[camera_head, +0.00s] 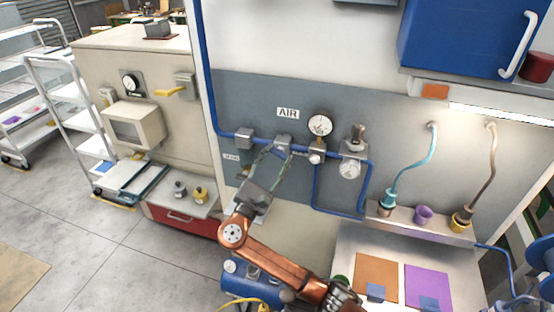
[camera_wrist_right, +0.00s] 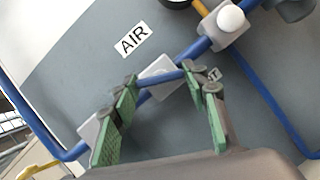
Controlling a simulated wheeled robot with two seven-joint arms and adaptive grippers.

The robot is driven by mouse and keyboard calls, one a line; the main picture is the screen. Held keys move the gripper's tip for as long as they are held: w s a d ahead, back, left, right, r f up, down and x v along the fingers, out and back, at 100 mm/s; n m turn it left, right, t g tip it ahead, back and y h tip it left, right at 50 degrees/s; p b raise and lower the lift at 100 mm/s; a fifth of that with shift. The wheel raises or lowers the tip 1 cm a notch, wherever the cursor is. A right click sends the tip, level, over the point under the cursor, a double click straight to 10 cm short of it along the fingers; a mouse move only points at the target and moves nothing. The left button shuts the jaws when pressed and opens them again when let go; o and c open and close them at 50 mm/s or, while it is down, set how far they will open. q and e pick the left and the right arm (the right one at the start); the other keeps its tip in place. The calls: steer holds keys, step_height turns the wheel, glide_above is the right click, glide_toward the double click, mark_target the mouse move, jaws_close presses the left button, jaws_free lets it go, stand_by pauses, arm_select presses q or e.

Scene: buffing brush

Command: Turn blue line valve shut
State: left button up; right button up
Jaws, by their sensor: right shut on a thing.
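The blue air line (camera_head: 225,131) runs across the grey panel under the AIR label (camera_head: 288,113). Its valve (camera_head: 283,141) is a pale block on the pipe, also in the right wrist view (camera_wrist_right: 152,78). A short blue lever (camera_wrist_right: 168,78) crosses the valve block, at a slight angle to the pipe. My right gripper (camera_head: 276,151) is at the valve. In the right wrist view its green-padded fingers (camera_wrist_right: 163,81) are shut on the blue lever, one tip at each end. A small label beside the right fingertip is partly hidden. My left gripper is not in view.
A pressure gauge (camera_head: 320,125) and a regulator (camera_head: 355,141) sit close to the right of the valve. Teal (camera_head: 412,165) and brown (camera_head: 487,165) hoses hang further right. A beige cabinet (camera_head: 140,65) stands left. Below the panel is a blue tank (camera_head: 236,284).

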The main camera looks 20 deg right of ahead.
steer(key=shift+a+r+m+g, duration=0.1)
steer(key=shift+m+g, duration=0.9)
steer(key=shift+m, duration=1.45)
steer(key=shift+r+m+g, duration=0.1)
steer(key=shift+m+g, duration=0.9)
steer(key=shift+m, duration=1.4)
steer(key=shift+a+m+g, duration=0.1)
steer(key=shift+m+g, duration=0.9)
steer(key=shift+m, duration=1.45)
steer(key=shift+d, duration=0.1)
steer(key=o, duration=1.2)
steer(key=shift+c, duration=0.2)
steer(key=v, duration=1.2)
steer(key=shift+r, duration=0.2)
